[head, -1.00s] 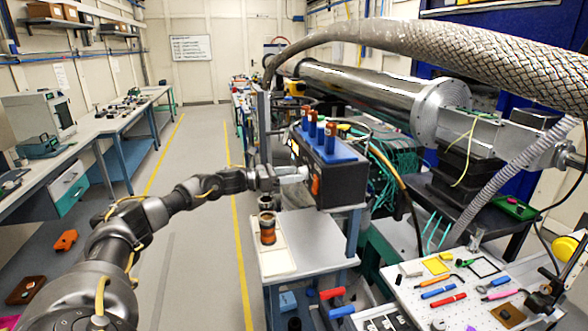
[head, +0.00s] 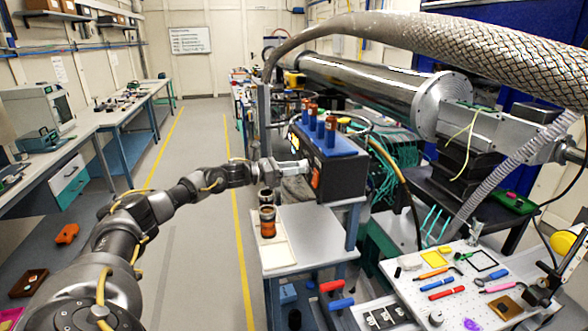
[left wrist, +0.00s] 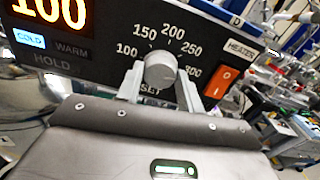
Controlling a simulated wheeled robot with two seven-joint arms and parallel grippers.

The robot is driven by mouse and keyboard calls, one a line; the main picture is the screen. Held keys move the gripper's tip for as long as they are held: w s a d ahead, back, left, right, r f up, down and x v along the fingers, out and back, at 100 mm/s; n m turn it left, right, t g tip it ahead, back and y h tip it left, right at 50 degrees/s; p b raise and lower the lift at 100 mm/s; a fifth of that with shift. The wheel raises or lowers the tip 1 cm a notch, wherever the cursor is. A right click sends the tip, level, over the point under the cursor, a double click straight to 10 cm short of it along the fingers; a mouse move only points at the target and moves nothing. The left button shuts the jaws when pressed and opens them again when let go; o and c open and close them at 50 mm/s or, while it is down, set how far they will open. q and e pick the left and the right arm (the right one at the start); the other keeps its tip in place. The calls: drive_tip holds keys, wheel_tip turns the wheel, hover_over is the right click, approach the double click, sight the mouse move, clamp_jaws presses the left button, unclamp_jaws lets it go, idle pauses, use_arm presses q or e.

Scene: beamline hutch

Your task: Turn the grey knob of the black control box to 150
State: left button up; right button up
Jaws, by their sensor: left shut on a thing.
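The black control box (head: 343,176) stands on the grey-topped stand right of my left arm. Its front faces left, so the dial is hidden in the head view. In the left wrist view the grey knob (left wrist: 160,70) sits under a scale from 100 to 300, with SET below. My left gripper (head: 305,170) is shut on the knob, one finger on each side; it also shows in the left wrist view (left wrist: 160,86). The lit display (left wrist: 48,12) reads 100, and COLD is lit. The knob's pointer is too unclear to read. My right gripper is out of view.
An orange heater switch (left wrist: 220,82) is right of the dial. A jar with an orange-brown band (head: 267,221) stands on a pale tray below my gripper. A tool-covered board (head: 410,290) is at lower right. The aisle floor (head: 205,200) is clear.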

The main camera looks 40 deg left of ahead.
use_arm(q)
drive_tip(key=n+b, duration=0.1)
drive_tip(key=n, duration=2.2)
drive_tip(key=shift+a+b, duration=0.1)
drive_tip(key=shift+b, duration=0.3)
drive_tip(key=shift+f+n, duration=0.1)
drive_tip(key=shift+n, duration=0.3)
drive_tip(key=o, duration=1)
